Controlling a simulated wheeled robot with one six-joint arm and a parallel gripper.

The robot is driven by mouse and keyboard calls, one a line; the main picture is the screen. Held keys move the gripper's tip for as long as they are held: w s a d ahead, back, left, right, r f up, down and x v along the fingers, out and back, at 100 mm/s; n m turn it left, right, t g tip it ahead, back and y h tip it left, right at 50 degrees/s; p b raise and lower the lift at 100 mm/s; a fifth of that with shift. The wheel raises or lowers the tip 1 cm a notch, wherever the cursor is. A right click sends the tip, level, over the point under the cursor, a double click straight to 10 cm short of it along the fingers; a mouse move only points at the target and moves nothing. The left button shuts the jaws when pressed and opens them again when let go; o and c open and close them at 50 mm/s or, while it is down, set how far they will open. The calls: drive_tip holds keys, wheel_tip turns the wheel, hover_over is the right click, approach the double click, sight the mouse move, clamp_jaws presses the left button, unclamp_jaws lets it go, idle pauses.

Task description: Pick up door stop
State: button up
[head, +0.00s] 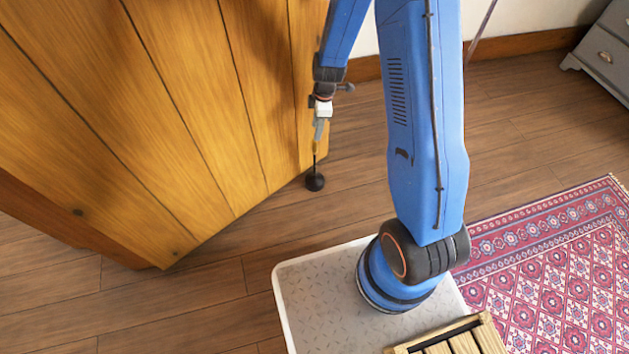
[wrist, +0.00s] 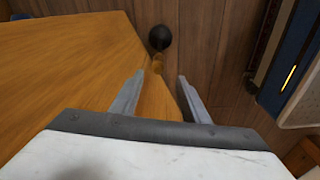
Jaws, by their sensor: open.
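The door stop (head: 315,182) has a round black base on the wood floor, beside the free lower corner of the plank door. A thin dark stem rises from it to a small yellowish top, just under my gripper (head: 319,133). In the wrist view the door stop's black base (wrist: 160,38) shows beyond my fingertips, with a yellowish part nearer to them. My gripper (wrist: 160,78) is open, with its two grey fingers apart and pointing down. It appears to hold nothing. I cannot tell whether the yellowish top lies between the fingers.
The plank door (head: 170,110) stands close on the left of my gripper, and its face also fills the left of the wrist view (wrist: 70,60). A patterned red rug (head: 560,270) lies at the right. A grey drawer unit (head: 605,55) stands far right. Floor between is clear.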

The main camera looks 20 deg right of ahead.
sight(313, 147)
drive_tip(key=f, duration=0.6)
drive_tip(key=shift+a+f, duration=0.3)
drive_tip(key=shift+a, duration=0.1)
drive_tip(key=shift+w+a+f, duration=0.1)
drive_tip(key=shift+w+f, duration=0.1)
drive_tip(key=shift+f, duration=1.2)
drive_tip(key=shift+w+a+f, duration=0.1)
drive_tip(key=shift+w+f, duration=0.05)
drive_tip(key=shift+f, duration=1.2)
clamp_jaws()
